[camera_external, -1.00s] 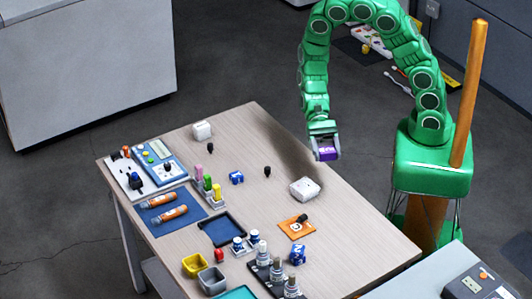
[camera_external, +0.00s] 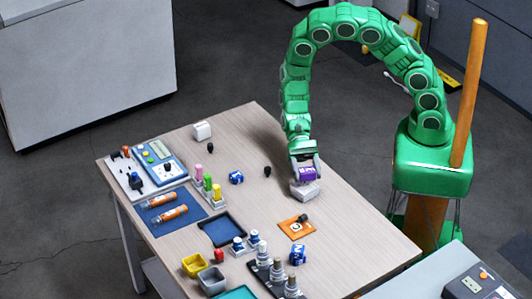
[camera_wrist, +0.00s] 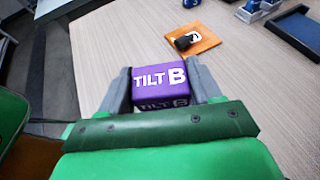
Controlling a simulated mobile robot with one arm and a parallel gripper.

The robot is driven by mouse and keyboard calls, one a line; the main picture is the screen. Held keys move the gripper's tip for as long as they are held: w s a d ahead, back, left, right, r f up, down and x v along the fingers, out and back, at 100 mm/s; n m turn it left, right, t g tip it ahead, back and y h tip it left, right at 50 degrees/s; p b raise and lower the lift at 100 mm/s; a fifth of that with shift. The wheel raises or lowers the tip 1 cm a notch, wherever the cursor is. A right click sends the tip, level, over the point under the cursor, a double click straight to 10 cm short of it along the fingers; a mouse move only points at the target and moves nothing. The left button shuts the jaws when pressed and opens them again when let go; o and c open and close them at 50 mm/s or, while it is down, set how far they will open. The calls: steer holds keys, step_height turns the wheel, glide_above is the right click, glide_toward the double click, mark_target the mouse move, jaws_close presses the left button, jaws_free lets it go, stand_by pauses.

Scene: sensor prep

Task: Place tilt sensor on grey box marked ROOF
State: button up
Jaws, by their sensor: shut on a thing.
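The purple tilt sensor (camera_external: 304,174) is a small block; in the wrist view its white lettering reads "TILT B" (camera_wrist: 160,78). My gripper (camera_external: 304,164) is shut on it, with one grey finger on each side, also seen in the wrist view (camera_wrist: 161,86). A second pale box (camera_external: 202,131) stands at the table's far end. No ROOF marking is legible on either box, and the near box is hidden in the wrist view.
An orange card (camera_external: 291,229) with a black knob lies in front of the near box. Another black knob (camera_external: 267,171) and a blue block (camera_external: 236,177) stand to its left. A dark tray (camera_external: 222,243) and several bottles are nearer the front. Wood around the box is mostly clear.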

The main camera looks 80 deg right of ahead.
mark_target(307, 179)
steer(key=shift+f, duration=1.45)
steer(key=shift+f, duration=0.1)
steer(key=o, duration=1.1)
steer(key=shift+d, duration=0.1)
steer(key=v, duration=1.2)
steer(key=shift+r, duration=0.2)
